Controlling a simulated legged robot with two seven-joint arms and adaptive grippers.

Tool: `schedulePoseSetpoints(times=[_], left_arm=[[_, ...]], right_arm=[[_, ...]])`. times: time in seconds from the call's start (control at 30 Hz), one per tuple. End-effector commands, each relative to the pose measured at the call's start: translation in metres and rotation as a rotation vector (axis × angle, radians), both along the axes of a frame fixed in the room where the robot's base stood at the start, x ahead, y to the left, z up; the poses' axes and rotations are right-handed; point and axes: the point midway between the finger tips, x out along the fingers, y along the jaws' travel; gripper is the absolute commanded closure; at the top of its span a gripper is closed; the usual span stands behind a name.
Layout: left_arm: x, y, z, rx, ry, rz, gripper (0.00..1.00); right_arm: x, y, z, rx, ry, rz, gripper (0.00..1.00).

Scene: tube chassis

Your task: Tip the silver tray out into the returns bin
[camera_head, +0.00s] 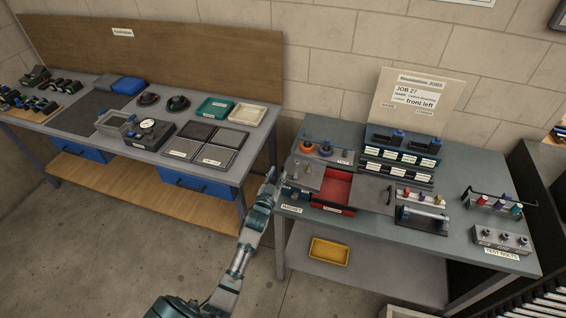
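A silver-grey tray (306,173) with a few small pieces on it is at the left of the right-hand bench. It stands beside and partly over the left side of an open red bin (338,187), which has a white label on its front that is too small to read. My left gripper (279,183) is at the tray's left edge, and its fingers are too small to tell whether they are closed on the rim. The tray's underside and left rim are partly hidden. My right gripper is not in view.
A grey panel with a dark handle (374,192) lies right of the red bin. Orange-topped parts (316,149) and labelled racks (398,158) stand behind. Small racks (490,203) fill the bench's right side. A yellow tray (329,252) is on the lower shelf. Another bench (80,140) stands at left.

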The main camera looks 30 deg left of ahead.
Motion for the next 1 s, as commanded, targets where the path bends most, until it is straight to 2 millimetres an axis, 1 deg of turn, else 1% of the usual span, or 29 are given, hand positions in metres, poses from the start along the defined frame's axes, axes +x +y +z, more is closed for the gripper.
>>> schedulePoseSetpoints(times=[0.03, 0.1, 0.23, 0.4, 0.6, 0.67, 0.7, 0.73, 0.77, 0.87, 0.9, 0.97, 1.0], left_arm=[[-0.011, -0.004, -0.001, -0.001, 0.002, -0.001, 0.64], [-0.023, -0.007, -0.001, 0.0, 0.002, -0.001, 0.64], [-0.039, -0.013, 0.0, 0.001, 0.001, -0.001, 0.64], [-0.046, -0.016, 0.001, 0.003, 0.001, 0.0, 0.64], [-0.046, -0.013, 0.0, 0.001, 0.001, 0.0, 0.64], [-0.047, -0.014, -0.001, 0.0, 0.005, 0.0, 0.79], [-0.049, -0.016, -0.005, -0.002, 0.019, -0.002, 0.89], [-0.052, -0.018, -0.01, -0.007, 0.039, -0.005, 0.96], [-0.056, -0.022, -0.017, -0.013, 0.068, -0.01, 1.0], [-0.081, -0.045, -0.052, -0.043, 0.224, -0.033, 1.0], [-0.096, -0.057, -0.069, -0.058, 0.302, -0.045, 1.0], [-0.122, -0.075, -0.097, -0.081, 0.433, -0.065, 1.0], [-0.141, -0.088, -0.115, -0.095, 0.52, -0.078, 1.0]], right_arm=[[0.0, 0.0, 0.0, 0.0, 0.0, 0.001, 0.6], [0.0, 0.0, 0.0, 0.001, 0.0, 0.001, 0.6], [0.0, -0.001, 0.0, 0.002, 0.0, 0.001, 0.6], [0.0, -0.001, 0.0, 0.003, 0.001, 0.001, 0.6], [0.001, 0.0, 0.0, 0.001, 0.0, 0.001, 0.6], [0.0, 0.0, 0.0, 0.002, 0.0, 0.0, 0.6], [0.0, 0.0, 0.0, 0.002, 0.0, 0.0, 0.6], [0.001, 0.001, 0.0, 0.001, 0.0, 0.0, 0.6], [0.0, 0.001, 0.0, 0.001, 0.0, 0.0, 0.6], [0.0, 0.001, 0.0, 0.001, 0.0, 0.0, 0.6], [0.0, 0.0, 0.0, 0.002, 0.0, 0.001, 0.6], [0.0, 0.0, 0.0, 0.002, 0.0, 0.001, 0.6], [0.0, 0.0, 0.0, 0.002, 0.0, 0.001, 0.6]])
